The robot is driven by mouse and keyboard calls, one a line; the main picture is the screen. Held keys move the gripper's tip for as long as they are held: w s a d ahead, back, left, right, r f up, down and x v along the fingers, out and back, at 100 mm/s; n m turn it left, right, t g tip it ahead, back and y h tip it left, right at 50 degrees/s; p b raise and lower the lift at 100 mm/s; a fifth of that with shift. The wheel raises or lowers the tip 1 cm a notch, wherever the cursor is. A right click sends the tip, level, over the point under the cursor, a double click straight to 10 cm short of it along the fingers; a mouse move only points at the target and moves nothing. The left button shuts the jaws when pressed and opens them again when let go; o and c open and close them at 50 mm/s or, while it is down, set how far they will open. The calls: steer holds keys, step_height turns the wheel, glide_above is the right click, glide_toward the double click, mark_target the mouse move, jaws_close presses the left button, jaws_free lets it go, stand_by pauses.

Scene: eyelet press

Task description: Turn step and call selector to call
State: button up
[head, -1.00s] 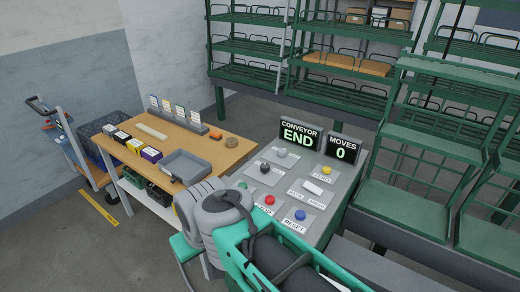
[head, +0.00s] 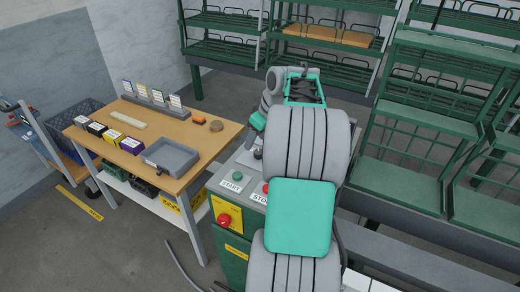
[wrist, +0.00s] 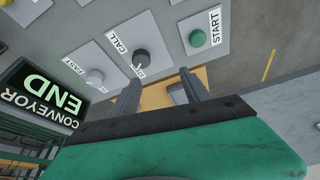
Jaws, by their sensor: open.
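The step and call selector is a dark round knob (wrist: 141,59) on a light plate in the wrist view. The CALL label (wrist: 117,43) is beside it, and a second label below it is partly hidden. I cannot tell which way the knob points. My gripper (wrist: 160,77) is open, with nothing between its two grey fingers. The left fingertip appears close to the knob and its lower label; I cannot tell whether they touch. In the head view my arm covers most of the panel and hides the fingers.
A green START button (wrist: 197,38) and a grey knob by the FAST label (wrist: 95,77) flank the selector. A red button (head: 224,220) is on the panel's front. A wooden table (head: 215,137) with a grey tray stands left.

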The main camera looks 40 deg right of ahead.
mark_target(259, 152)
steer(key=d+f, duration=0.1)
steer(key=f, duration=0.1)
steer(key=w+d+f+p, duration=0.1)
steer(key=f, duration=0.2)
steer(key=w+d+f, duration=0.1)
steer(key=f, duration=0.2)
steer(key=shift+f, duration=0.1)
jaws_close()
stand_by(0.4)
